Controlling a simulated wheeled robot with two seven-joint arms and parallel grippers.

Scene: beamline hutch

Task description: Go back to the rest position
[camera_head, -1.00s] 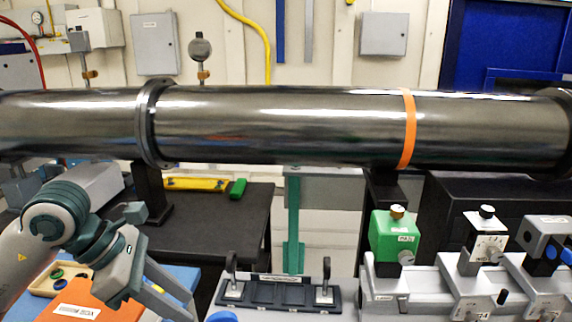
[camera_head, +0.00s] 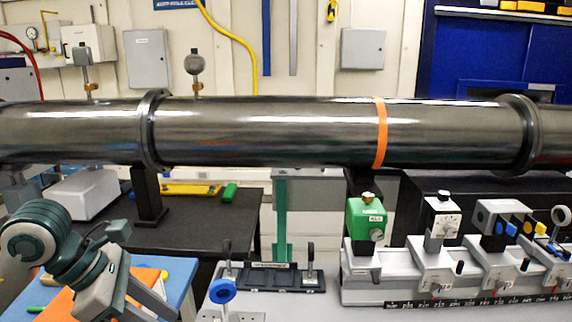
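My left gripper (camera_head: 152,299) is at the lower left, low over the blue mat (camera_head: 182,276) and beside an orange flat piece (camera_head: 146,275). Its two fingers point down and right with a gap between them, and nothing shows in the gap. Their tips are close to the bottom edge of the picture. My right arm and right gripper are not in view.
A long dark metal pipe (camera_head: 270,130) crosses the whole view behind the bench. A grey rail (camera_head: 400,280) carries a green block (camera_head: 366,225) and several grey mounts. A dark rack (camera_head: 270,279) and a blue knob (camera_head: 222,291) stand between gripper and rail.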

